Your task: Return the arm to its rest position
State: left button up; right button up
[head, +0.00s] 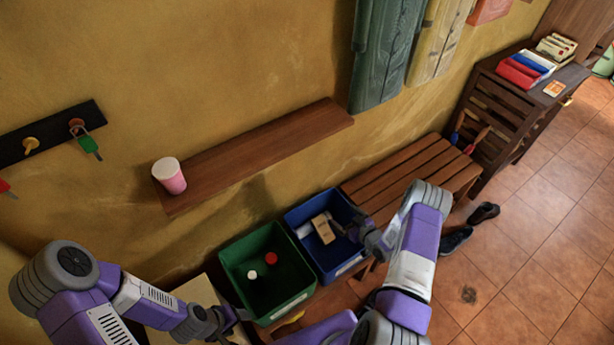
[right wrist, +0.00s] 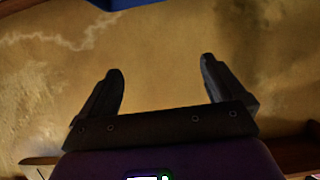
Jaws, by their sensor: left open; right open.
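My right arm reaches in from the lower right of the head view. Its gripper (head: 350,229) is over the right side of the blue bin (head: 301,240), close to a tan box. In the right wrist view my right gripper (right wrist: 159,80) is open, its two fingers apart with only the yellow wall behind them. My left arm comes in from the lower left of the head view. Its gripper (head: 236,317) is low beside the green bin (head: 237,303) and open; its fingers show small.
The tan box (head: 323,230) lies in the blue bin. The green bin holds a red item (head: 271,258) and a white item (head: 252,275). A slatted bench (head: 405,175) and dark shoes (head: 456,240) are right.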

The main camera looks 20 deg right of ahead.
jog(key=s+a+m+g, duration=0.1)
jog(key=s+a+g, duration=0.25)
jog(key=a, duration=0.35)
jog(key=s+a+r+m+g+y, duration=0.1)
jog(key=s+a+m+g, duration=0.2)
jog(key=a, duration=0.4)
jog(key=s+a+g, duration=0.3)
jog(key=s+a, duration=0.2)
jog(key=a, duration=0.2)
jog(key=s+a+r+g, duration=0.3)
jog(key=s+a, duration=0.2)
jog(key=s, duration=0.4)
jog(key=shift+a+m+y, duration=0.3)
jog(key=shift+m, duration=0.1)
jog(key=shift+w, duration=0.1)
